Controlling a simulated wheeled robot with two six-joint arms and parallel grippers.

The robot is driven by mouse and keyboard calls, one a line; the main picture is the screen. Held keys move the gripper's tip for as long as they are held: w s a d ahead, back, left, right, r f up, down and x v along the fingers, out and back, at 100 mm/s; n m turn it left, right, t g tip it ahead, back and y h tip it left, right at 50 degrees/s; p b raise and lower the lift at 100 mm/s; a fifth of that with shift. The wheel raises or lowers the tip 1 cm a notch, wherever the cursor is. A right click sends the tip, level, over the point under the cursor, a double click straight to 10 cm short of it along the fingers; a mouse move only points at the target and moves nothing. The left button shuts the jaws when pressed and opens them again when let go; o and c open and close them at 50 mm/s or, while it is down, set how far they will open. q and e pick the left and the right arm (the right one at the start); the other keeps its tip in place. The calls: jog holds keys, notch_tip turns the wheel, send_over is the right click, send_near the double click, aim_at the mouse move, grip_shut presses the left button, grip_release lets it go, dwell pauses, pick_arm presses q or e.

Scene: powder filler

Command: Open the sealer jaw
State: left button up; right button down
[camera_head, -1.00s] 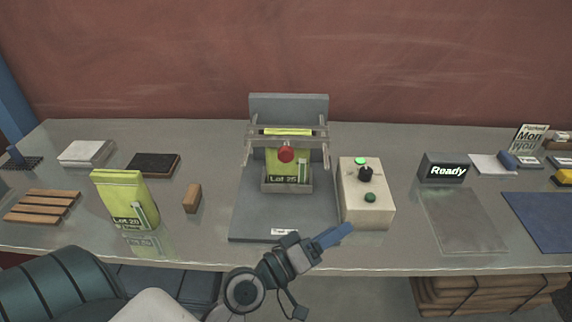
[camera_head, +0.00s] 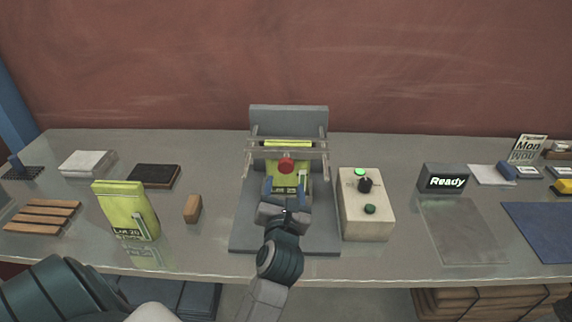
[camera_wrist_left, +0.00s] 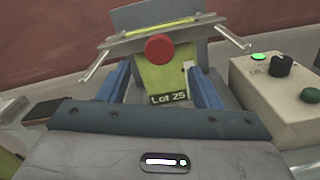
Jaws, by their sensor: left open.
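The sealer (camera_head: 240,225) stands at the middle of the table, a grey base with an upright back plate. Its jaw is a metal bar (camera_head: 314,148) with a round red knob (camera_head: 286,165) at its middle. The knob also shows in the left wrist view (camera_wrist_left: 159,48). A yellow-green Lot 25 pouch (camera_wrist_left: 170,74) stands in the sealer behind the bar, its top edge showing above it. My left gripper (camera_head: 286,186) is open and empty in front of the pouch. Its blue fingers point toward the bar and sit apart from the knob, one to each side. My right gripper is out of view.
A beige control box (camera_head: 355,218) with a green light, a black knob and a green button stands close on the right. A Lot 20 pouch (camera_head: 122,208) and a brown block (camera_head: 193,209) stand to the left. A Ready sign (camera_head: 445,180) is farther right.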

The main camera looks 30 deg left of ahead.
aim_at(286, 168)
pick_arm(q)
jog(key=p+x, duration=0.2)
jog(key=x, duration=0.5)
jog(key=shift+w+a+r, duration=0.1)
jog(key=shift+w+a, duration=0.45)
jog(key=shift+w, duration=0.2)
